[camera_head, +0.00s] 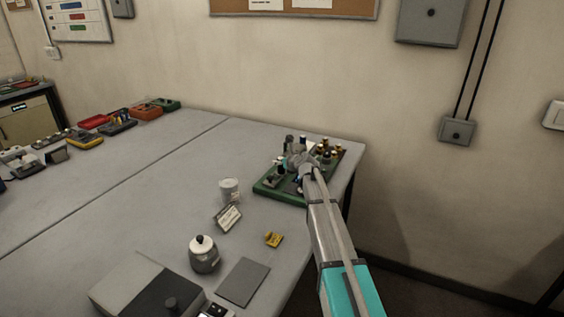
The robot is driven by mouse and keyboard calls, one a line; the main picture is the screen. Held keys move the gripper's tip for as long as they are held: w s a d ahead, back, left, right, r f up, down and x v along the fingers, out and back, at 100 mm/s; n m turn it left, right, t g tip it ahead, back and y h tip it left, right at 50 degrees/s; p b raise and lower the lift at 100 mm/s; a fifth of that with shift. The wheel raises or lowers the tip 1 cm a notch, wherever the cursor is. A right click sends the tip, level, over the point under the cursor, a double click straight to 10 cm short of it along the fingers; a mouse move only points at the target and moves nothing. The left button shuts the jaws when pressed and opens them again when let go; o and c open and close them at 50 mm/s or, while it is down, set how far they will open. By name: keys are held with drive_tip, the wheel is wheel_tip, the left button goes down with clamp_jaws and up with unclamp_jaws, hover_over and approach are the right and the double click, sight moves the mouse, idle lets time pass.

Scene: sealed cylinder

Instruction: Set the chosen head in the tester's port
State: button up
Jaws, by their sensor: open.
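A green-edged tray (279,196) lies at the far right end of the table. Several small upright heads (325,148) stand in it, some dark, some pale, some brass-coloured. My gripper (300,172) is open over the middle of this tray, among or just above the heads. It and my arm hide part of the tray. Which head is the chosen one cannot be told. A grey box (133,286) with a dark knob stands at the front left, cut by the lower edge. It may be the tester; no port can be made out.
A white-lidded round pot (203,256), a pale cup (229,189), a tilted card (228,218), a small yellow piece (273,239) and a flat grey pad (243,282) stand between box and tray. Meters (118,126) line the far left. The table's middle is clear.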

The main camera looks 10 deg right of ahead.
sight(306, 260)
drive_tip(key=p+v, duration=0.4)
drive_tip(key=v, duration=0.8)
idle(0.6)
